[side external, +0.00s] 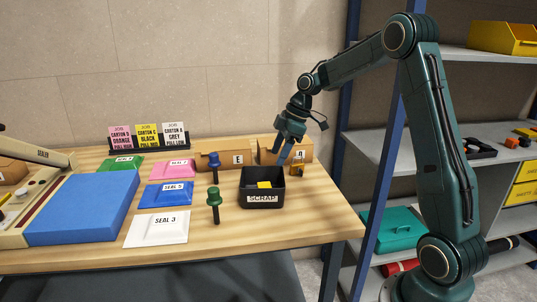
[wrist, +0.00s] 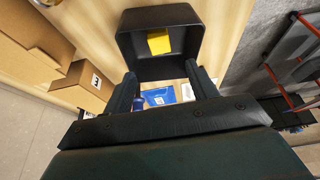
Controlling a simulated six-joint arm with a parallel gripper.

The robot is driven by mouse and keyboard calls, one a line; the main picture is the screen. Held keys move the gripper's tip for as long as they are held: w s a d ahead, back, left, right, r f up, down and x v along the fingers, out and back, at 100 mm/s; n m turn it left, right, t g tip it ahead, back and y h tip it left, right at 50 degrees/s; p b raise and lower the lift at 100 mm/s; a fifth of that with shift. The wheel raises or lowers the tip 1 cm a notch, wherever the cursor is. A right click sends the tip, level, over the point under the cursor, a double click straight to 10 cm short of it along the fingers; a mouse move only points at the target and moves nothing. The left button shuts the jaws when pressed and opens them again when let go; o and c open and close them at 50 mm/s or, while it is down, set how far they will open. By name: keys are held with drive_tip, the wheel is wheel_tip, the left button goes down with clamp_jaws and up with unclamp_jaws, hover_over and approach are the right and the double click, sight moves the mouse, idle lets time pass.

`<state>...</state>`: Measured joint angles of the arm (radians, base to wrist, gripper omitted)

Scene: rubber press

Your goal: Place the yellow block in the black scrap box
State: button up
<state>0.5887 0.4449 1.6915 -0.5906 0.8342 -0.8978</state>
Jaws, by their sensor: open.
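The yellow block (side external: 264,185) lies inside the black scrap box (side external: 280,197), which has a white SCRAP label on its front. The wrist view also shows the yellow block (wrist: 159,41) in the open box (wrist: 158,16), against one wall. My gripper (side external: 283,156) is open and empty. It is above and behind the box in the side view, apart from the block. In the wrist view my gripper's two fingers (wrist: 161,72) are spread, with nothing between them but the table scene beyond.
Cardboard cartons (side external: 225,160) stand behind the box. A green-handled stamp (side external: 213,203) and a blue-handled stamp (side external: 214,165) stand to its left, near flat SEAL packs (side external: 157,228). A small brownish-yellow object (side external: 297,169) sits to its right. The table's front right is clear.

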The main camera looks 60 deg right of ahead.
drive_tip(key=shift+a+r, duration=0.1)
drive_tip(key=shift+r, duration=0.05)
idle(0.5)
drive_tip(key=s+a+r+m+h, duration=0.2)
drive_tip(key=s+a+r+m, duration=0.2)
drive_tip(key=s+a+r, duration=0.65)
drive_tip(key=s+a+f+m+t, duration=0.1)
drive_tip(key=s+a+m, duration=0.1)
drive_tip(key=s, duration=0.6)
drive_tip(key=s+a+f+m+t+h, duration=0.1)
drive_tip(key=s+a+m, duration=0.2)
drive_tip(key=s, duration=0.6)
drive_tip(key=shift+a, duration=0.7)
